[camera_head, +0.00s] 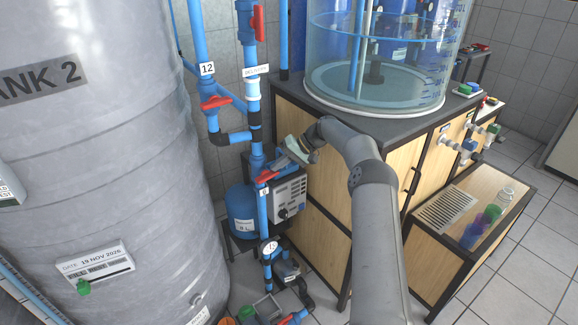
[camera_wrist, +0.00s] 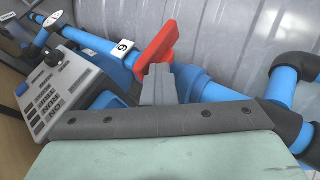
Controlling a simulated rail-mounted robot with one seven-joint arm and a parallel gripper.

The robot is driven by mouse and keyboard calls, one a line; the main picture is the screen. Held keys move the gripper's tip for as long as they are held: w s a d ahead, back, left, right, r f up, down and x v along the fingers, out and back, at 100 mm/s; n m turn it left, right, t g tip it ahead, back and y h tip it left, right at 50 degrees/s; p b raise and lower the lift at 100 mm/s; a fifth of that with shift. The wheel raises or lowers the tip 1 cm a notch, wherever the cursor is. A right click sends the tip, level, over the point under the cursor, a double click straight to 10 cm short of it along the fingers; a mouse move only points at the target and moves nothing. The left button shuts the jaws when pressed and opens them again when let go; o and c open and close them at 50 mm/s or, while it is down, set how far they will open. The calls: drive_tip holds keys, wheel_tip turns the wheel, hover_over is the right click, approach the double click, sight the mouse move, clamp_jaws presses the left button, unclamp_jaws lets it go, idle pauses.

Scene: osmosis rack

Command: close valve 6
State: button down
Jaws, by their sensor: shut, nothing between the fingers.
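Valve 6 has a red handle (camera_wrist: 158,46) on a blue pipe (camera_wrist: 98,42), beside a white tag reading 6 (camera_wrist: 123,47) in the wrist view. The handle lies at an angle across the pipe. In the head view the red handle (camera_head: 267,175) is in front of the grey control box. My gripper (camera_wrist: 158,72) is shut and empty, its tips right at the handle's near side and covering its lower part. I cannot tell whether they touch it. In the head view my gripper (camera_head: 279,163) reaches the handle from the right.
The large grey tank 2 (camera_head: 110,150) stands close on the left. A control box (camera_head: 289,198) and blue vessel (camera_head: 240,212) sit behind the valve. A wooden cabinet (camera_head: 312,180) with a clear tank stands on the right. Another red-handled valve (camera_head: 215,102) is above, tagged 12.

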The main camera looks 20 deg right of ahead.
drive_tip(key=shift+d+f, duration=0.25)
drive_tip(key=shift+f, duration=0.1)
idle(0.4)
drive_tip(key=w+r+p+v, duration=0.1)
drive_tip(key=p+v, duration=0.1)
drive_tip(key=v, duration=1)
drive_tip(key=shift+a+r, duration=0.25)
drive_tip(key=shift+a, duration=0.05)
drive_tip(key=s+a+r+n+g+h, duration=0.1)
drive_tip(key=s+a+r+h, duration=0.1)
drive_tip(key=s+a+r, duration=0.35)
drive_tip(key=s+a+r+g+h, duration=0.1)
drive_tip(key=s+a+r+h, duration=0.15)
drive_tip(key=a, duration=0.65)
drive_tip(key=s+a+h, duration=0.2)
drive_tip(key=s+h, duration=0.2)
drive_tip(key=s, duration=1.9)
drive_tip(key=s+d+f, duration=0.1)
drive_tip(key=s+f, duration=0.2)
drive_tip(key=s, duration=0.6)
drive_tip(key=s+d+f+h, duration=0.1)
drive_tip(key=s+f, duration=0.1)
drive_tip(key=s, duration=0.6)
drive_tip(key=shift+s+d+f+t, duration=0.25)
drive_tip(key=shift+s+f+t, duration=0.1)
drive_tip(key=shift+f+t, duration=0.05)
